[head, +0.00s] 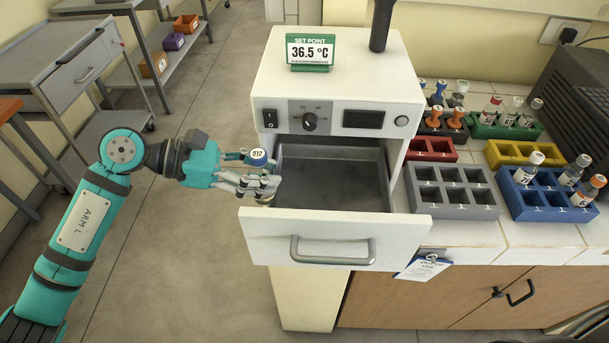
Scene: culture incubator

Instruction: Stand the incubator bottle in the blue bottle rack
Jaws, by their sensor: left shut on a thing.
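The incubator bottle (258,157) has a blue cap whose top reads 512. My left gripper (262,184) is shut on it and holds it by the left side of the open incubator drawer (345,238). The fingers hide most of the bottle's body. The drawer's visible floor is bare. The blue bottle rack (548,213) stands on the counter at the right. It holds three bottles, one at its back left and two toward its right, and its front compartments at left and middle look empty. My right gripper is not in view.
The white incubator (337,88) carries a 36.5 °C sign (310,49) and a dark upright handle-like piece. Grey (455,200), yellow (510,152), red (432,150) and green (500,130) racks stand near the blue one. A clipboard (424,266) hangs at the counter's front edge.

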